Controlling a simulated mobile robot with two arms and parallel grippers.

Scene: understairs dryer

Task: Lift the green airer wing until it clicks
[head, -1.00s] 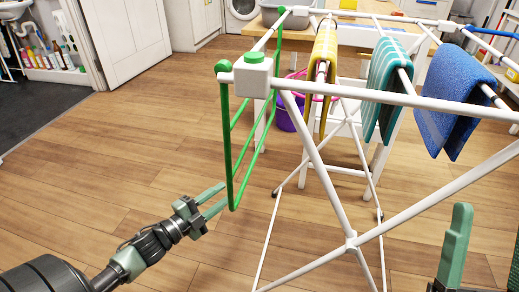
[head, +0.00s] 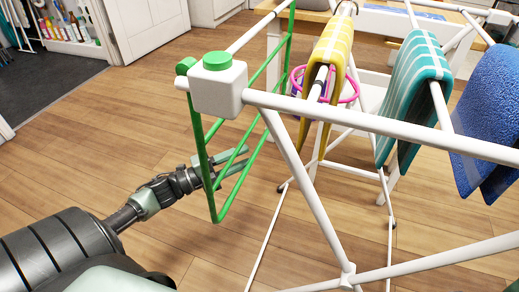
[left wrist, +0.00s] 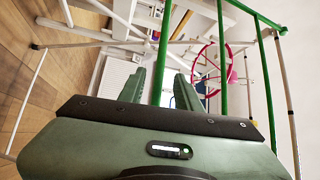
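The green airer wing (head: 200,140) hangs down from the left end of the white airer (head: 350,115), below a white corner block with a green cap (head: 217,62). My left gripper (head: 240,162) is at the wing's lower part, its fingers reaching among the green bars. In the left wrist view, the two fingers (left wrist: 160,88) stand apart, and a green bar (left wrist: 163,45) runs between them in the picture. Whether a finger touches it I cannot tell. My right gripper is out of view.
A yellow striped cloth (head: 333,50), a teal striped cloth (head: 415,80) and a blue towel (head: 488,110) hang on the airer. A pink ring (head: 355,88) shows behind the yellow cloth. Wooden floor (head: 110,125) is clear to the left.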

